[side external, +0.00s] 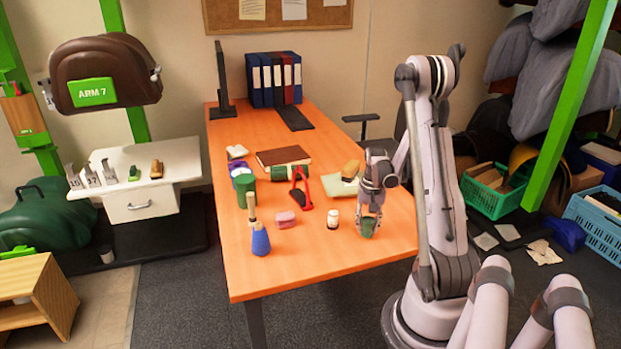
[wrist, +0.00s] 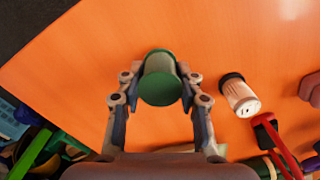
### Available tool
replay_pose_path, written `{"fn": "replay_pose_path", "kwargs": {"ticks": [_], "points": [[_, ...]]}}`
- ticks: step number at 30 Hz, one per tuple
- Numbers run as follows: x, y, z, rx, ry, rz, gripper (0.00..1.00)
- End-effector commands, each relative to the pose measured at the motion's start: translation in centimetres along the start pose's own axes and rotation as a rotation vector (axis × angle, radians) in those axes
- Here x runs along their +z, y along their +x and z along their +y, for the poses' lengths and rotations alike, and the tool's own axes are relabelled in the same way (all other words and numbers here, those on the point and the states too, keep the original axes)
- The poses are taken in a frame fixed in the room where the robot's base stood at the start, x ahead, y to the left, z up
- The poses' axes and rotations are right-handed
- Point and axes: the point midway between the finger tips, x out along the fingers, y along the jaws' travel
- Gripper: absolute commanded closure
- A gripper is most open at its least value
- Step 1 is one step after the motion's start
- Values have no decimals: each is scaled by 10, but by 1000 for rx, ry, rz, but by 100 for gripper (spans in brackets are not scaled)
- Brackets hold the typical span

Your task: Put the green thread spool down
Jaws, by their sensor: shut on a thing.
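The green thread spool (wrist: 160,80) is between the two fingers of my gripper (wrist: 155,92) in the wrist view, with its round green end facing the camera. In the side view my gripper (side external: 369,215) points down over the right part of the orange table, shut on the spool (side external: 367,228). The spool is low, at or just above the table top; I cannot tell whether it touches.
The table's front (side external: 310,272) is clear.

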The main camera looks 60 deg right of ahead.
Motion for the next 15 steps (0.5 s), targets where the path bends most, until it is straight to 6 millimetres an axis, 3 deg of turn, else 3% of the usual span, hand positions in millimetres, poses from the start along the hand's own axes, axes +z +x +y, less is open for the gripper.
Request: {"fn": "replay_pose_path", "kwargs": {"ticks": [3, 15], "points": [[0, 9, 0, 0, 0, 0, 96], [0, 12, 0, 0, 0, 0, 96]]}}
